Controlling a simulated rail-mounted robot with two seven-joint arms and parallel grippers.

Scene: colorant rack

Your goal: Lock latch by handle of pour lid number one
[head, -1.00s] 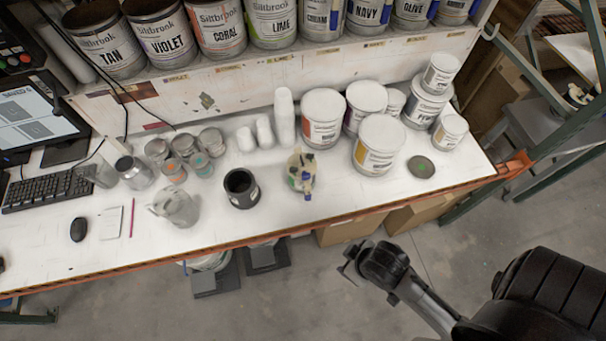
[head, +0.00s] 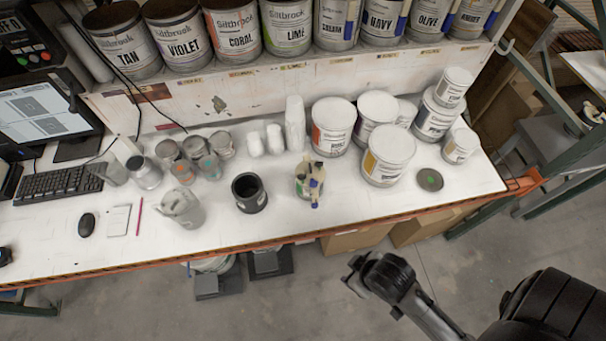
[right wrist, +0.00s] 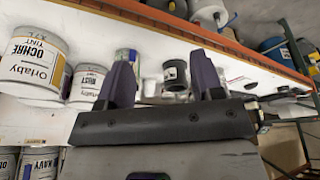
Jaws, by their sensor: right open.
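No lid is legibly marked as number one, and I cannot make out its latch or handle. A small can-like vessel (head: 309,183) with a beige, dark and blue top stands upright near the bench's front edge. My right gripper (head: 359,276) is beyond the bench's front edge, apart from everything. In the right wrist view its two purple fingers (right wrist: 164,82) are spread with nothing held. My left gripper is not in view.
White-lidded tubs (head: 388,157) crowd the bench's back right, and a dark round disc (head: 429,180) lies beside them. A black pot (head: 249,192) and a clear pitcher (head: 182,207) stand at the front. A green rack post (head: 490,208) rises at the right.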

